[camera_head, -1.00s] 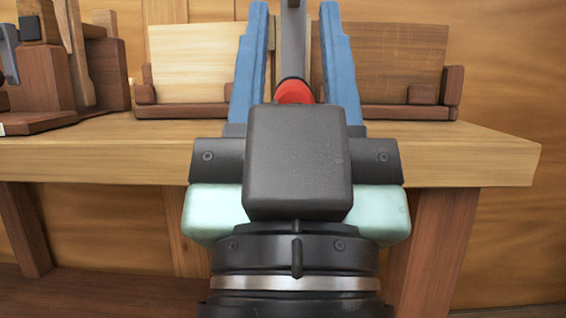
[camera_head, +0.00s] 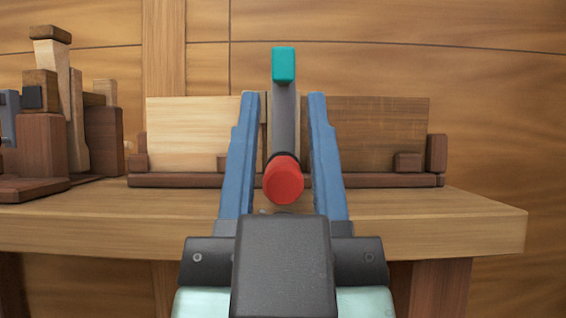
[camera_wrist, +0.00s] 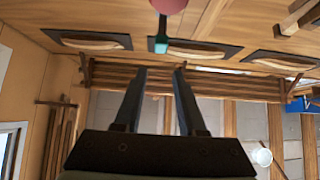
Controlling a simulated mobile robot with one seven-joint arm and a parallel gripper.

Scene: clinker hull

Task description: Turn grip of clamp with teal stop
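The clamp stands upright in the middle of the head view, with a grey bar (camera_head: 284,122), a teal stop (camera_head: 284,64) at its top and a round red grip (camera_head: 283,181) lower down. My gripper (camera_head: 283,98) is open, its two blue fingers showing either side of the bar and grip in the head view, with gaps on both sides. In the wrist view, the red grip (camera_wrist: 168,4) is cut by the top edge and the teal stop (camera_wrist: 161,44) shows just below it. Both sit above the open fingertips (camera_wrist: 160,70) there, apart from them. The fingers hold nothing.
The wooden bench (camera_head: 430,222) runs across the view. A pale board (camera_head: 190,130) and a darker board (camera_head: 385,130) stand behind the clamp in a low rack. Wooden blocks and another grey-jawed device (camera_head: 45,140) crowd the left. The bench's right end is clear.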

